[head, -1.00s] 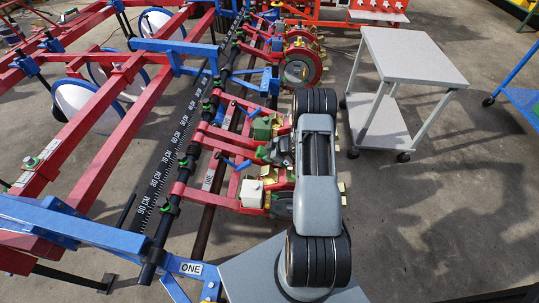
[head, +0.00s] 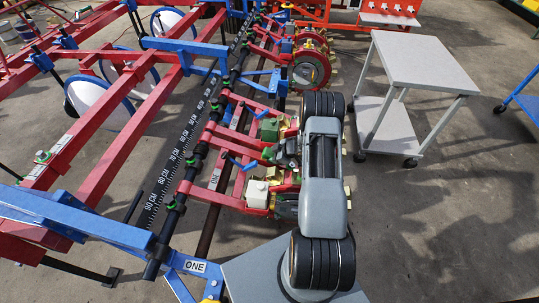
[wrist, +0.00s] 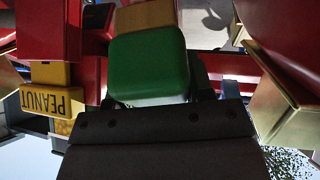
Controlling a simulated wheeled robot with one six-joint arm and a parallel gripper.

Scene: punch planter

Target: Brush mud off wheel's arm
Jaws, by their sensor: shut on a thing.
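In the wrist view my gripper (wrist: 157,105) is shut on a green block-shaped piece (wrist: 150,65) with a tan, wood-like part beyond it; it looks like the brush. In the head view my gripper (head: 281,152) is small and partly covered by my arm, among the planter's row units. A bit of green (head: 268,154) shows at its tip. Red wheel arms (head: 233,138) run from the dark bar (head: 205,140) toward the units. A red-rimmed wheel (head: 310,69) is farther back. I cannot make out mud, or whether the held piece touches an arm.
A white box (head: 257,193) and a green box (head: 269,129) sit on nearby units. A yellow PEANUT block (wrist: 50,101) and red parts crowd the gripper. A grey cart (head: 425,62) stands right; floor (head: 440,225) is clear there. A blue frame (head: 70,220) is left.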

